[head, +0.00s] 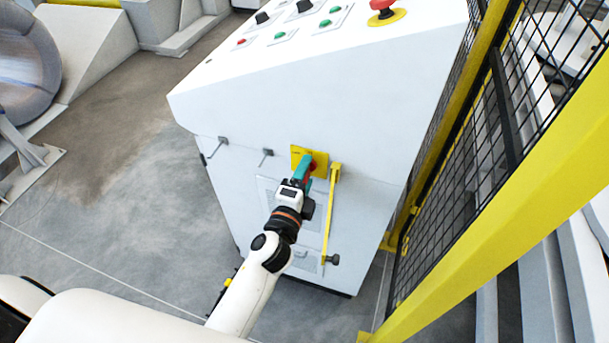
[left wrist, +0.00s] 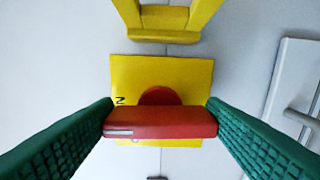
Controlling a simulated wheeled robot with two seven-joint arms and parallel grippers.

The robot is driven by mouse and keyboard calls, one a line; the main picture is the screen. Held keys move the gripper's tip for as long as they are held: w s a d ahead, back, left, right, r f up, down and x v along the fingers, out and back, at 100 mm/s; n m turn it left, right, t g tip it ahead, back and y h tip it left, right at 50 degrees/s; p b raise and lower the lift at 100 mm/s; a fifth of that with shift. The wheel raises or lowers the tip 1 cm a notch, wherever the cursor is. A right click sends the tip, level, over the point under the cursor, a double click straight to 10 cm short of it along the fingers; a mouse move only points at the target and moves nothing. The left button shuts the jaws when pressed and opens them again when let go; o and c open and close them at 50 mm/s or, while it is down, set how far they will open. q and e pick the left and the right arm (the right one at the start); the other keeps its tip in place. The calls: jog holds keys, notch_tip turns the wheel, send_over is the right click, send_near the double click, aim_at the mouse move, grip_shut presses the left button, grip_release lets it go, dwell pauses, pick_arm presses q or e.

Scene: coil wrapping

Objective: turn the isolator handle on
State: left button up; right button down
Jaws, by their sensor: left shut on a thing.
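The red isolator handle (left wrist: 160,122) sits on a square yellow plate (left wrist: 130,72) on the white cabinet's front. In the left wrist view it lies crosswise, with one green finger against each end. A red round hub shows behind it. Letters on the plate are partly hidden, so I cannot read its setting. In the head view the yellow plate (head: 298,151) is on the cabinet front, and my left gripper (head: 306,171) reaches it from below, its teal fingers shut on the handle and covering most of it. My right gripper is not in view.
A yellow bar (head: 329,215) hangs from a bracket just right of the handle, close to my gripper. The cabinet (head: 235,165) has small latches at left and buttons on top. A yellow-framed mesh fence (head: 470,145) stands at right. Grey floor (head: 110,200) is clear at left.

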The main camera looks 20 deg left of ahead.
pick_arm(q)
jog(key=shift+m, duration=0.3)
dwell(0.4)
jog(key=o, duration=0.7)
jog(key=s+b, duration=0.3)
jog(key=s, duration=0.9)
jog(key=shift+a, duration=0.2)
jog(key=shift+f, duration=0.1)
